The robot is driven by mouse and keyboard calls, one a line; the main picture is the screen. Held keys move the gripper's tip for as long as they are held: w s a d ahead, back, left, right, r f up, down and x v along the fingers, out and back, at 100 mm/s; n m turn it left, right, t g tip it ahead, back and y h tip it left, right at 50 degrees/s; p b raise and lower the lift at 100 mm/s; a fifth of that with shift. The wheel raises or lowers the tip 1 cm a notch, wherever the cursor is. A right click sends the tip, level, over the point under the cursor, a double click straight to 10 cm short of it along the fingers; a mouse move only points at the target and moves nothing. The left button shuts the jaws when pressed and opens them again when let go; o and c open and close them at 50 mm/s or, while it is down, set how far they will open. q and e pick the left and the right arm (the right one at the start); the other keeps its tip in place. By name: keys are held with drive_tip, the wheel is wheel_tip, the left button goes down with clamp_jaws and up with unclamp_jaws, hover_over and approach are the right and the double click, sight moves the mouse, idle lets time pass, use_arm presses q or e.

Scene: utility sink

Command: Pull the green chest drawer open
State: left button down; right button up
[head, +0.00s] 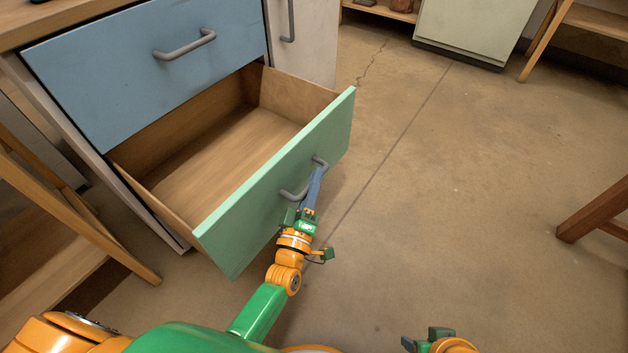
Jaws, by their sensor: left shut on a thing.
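The green drawer (270,185) is the lower drawer of a chest at the left of the head view. It stands well out from the chest, and its bare wooden inside shows empty. A grey bar handle (291,196) is on its green front. My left gripper (315,180) is at this handle, shut on it, with its blue fingers over the bar. My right gripper (428,338) shows only in part at the bottom edge, low and away from the drawer; its jaws are not clear.
A closed blue drawer (145,65) with a grey handle is above the green one. A wooden stand (75,215) is close at the left. A wooden leg (597,210) stands at the right edge. A pale cabinet (470,28) is at the back. The concrete floor (460,170) between is clear.

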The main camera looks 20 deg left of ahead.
use_arm(q)
drive_tip(key=c, duration=0.8)
unclamp_jaws()
drive_tip(key=shift+c, duration=0.2)
drive_tip(key=shift+s, duration=0.4)
drive_tip(key=p+v, duration=0.1)
drive_tip(key=v, duration=0.5)
use_arm(e)
drive_tip(key=x, duration=0.3)
drive_tip(key=shift+s+f, duration=0.1)
drive_tip(key=shift+f, duration=0.05)
use_arm(q)
drive_tip(key=shift+s+f, duration=0.1)
drive_tip(key=shift+f, duration=0.05)
